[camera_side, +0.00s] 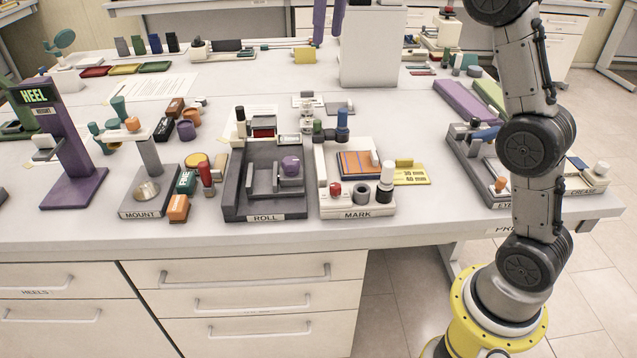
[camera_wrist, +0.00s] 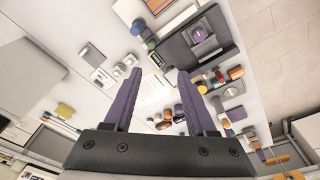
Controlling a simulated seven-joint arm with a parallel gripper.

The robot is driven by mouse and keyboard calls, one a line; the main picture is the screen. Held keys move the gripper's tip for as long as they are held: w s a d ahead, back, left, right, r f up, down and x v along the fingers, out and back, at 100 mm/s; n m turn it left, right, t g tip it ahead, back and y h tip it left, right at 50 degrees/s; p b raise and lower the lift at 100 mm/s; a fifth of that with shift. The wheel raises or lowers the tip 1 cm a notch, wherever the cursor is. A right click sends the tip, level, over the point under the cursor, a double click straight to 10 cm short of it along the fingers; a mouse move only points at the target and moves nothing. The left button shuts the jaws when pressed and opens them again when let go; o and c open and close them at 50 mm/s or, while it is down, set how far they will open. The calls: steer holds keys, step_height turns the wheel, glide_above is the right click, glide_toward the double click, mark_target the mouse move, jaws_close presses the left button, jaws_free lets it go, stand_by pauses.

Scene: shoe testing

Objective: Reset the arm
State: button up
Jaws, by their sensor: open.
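My gripper (camera_wrist: 159,72) is open, with its two purple fingers spread apart and nothing between them in the wrist view. In the side view the purple fingers of my gripper (camera_side: 329,24) hang down from the top edge, over the back part of the table. The gripper body is out of that view. My arm rises from its yellow base at the right and leaves the side view at the top. The fingers appear above the table surface, apart from the things on it.
A tall light box (camera_side: 369,50) stands close to the fingers. The ROLL station (camera_side: 264,218), MARK station (camera_side: 357,212), MOUNT station (camera_side: 143,215) and purple HEEL stand (camera_side: 72,150) line the front. A purple block (camera_side: 463,101) lies at right.

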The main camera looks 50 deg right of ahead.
steer(key=s+a+r+t, duration=0.1)
steer(key=s+a, duration=0.2)
steer(key=s, duration=0.7)
steer(key=s+a+r+t, duration=0.1)
steer(key=s+a, duration=0.1)
steer(key=s, duration=0.7)
steer(key=s+f+t, duration=0.1)
steer(key=s+f, duration=0.4)
steer(key=f, duration=0.3)
steer(key=s+a+f+t, duration=0.1)
steer(key=s+f, duration=0.4)
steer(key=f, duration=0.4)
steer(key=shift+s+a, duration=0.2)
steer(key=shift+s, duration=0.15)
